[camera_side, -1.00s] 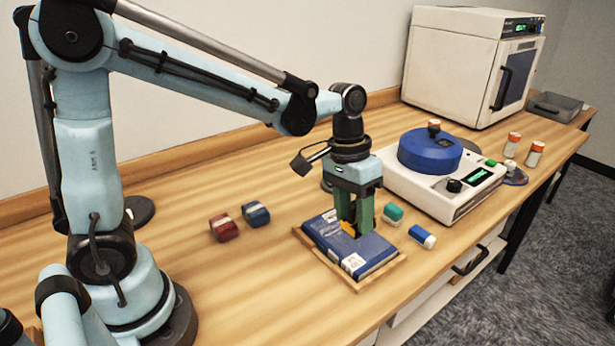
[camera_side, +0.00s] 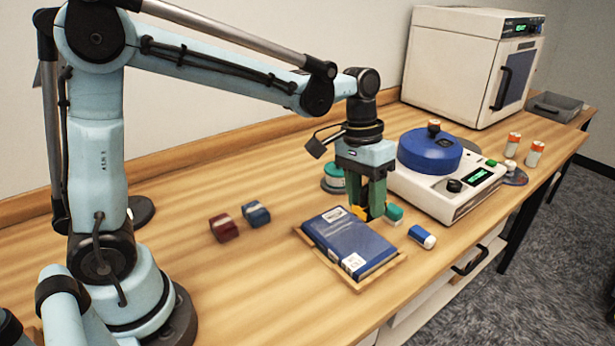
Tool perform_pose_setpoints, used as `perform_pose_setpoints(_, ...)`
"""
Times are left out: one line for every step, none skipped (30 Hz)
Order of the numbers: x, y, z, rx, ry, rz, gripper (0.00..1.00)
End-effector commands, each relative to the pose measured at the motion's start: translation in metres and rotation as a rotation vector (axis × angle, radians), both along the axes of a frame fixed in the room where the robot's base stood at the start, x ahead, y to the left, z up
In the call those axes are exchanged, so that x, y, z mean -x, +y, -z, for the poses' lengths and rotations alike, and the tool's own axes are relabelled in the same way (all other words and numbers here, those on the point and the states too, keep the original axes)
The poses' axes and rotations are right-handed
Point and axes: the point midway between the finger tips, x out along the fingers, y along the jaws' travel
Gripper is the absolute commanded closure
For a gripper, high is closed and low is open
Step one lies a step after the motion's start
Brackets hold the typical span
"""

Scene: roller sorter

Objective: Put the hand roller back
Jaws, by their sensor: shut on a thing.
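My gripper (camera_side: 370,213) has green fingers shut on a small yellow-orange piece (camera_side: 360,213), probably the hand roller. Most of it is hidden by the fingers, so its full shape cannot be told. The fingertips are by the right back corner of a blue book (camera_side: 345,242), which lies in a shallow wooden tray (camera_side: 383,273). Whether the held piece touches anything below cannot be told. A teal-and-white roller (camera_side: 393,215) lies just right of the fingers, and a blue-and-white one (camera_side: 422,237) lies in front of it.
A red block-like roller (camera_side: 223,228) and a blue one (camera_side: 256,214) lie left of the book. A teal-topped container (camera_side: 333,178) stands behind my gripper. A white machine with a blue drum (camera_side: 430,150) is close on the right. Orange-capped cylinders (camera_side: 535,154) stand beyond.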

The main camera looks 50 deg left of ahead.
Motion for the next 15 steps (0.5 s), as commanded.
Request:
perform_pose_setpoints(-0.013,0.002,-0.001,-0.001,0.000,-0.001,0.97)
perform_pose_setpoints(-0.020,0.003,-0.002,-0.002,0.000,0.000,0.97)
perform_pose_setpoints(-0.029,0.005,-0.002,-0.003,0.000,0.000,0.97)
perform_pose_setpoints(-0.036,0.006,-0.003,-0.004,0.000,0.001,0.97)
perform_pose_setpoints(-0.042,0.007,-0.003,-0.005,0.000,0.001,0.97)
perform_pose_setpoints(-0.050,0.009,-0.003,-0.006,0.001,0.002,0.97)
perform_pose_setpoints(-0.055,0.010,-0.003,-0.007,0.000,0.003,0.97)
perform_pose_setpoints(-0.060,0.011,-0.002,-0.008,0.000,0.004,0.97)
perform_pose_setpoints(-0.066,0.013,-0.002,-0.008,0.000,0.004,0.97)
perform_pose_setpoints(-0.069,0.014,-0.002,-0.009,0.000,0.004,0.97)
perform_pose_setpoints(-0.072,0.015,-0.002,-0.009,0.000,0.005,0.98)
perform_pose_setpoints(-0.075,0.015,-0.001,-0.010,0.001,0.005,0.98)
perform_pose_setpoints(-0.077,0.016,-0.001,-0.010,0.001,0.005,0.98)
perform_pose_setpoints(-0.079,0.018,0.000,-0.010,0.001,0.005,0.98)
perform_pose_setpoints(-0.082,0.020,0.001,-0.011,0.001,0.005,0.98)
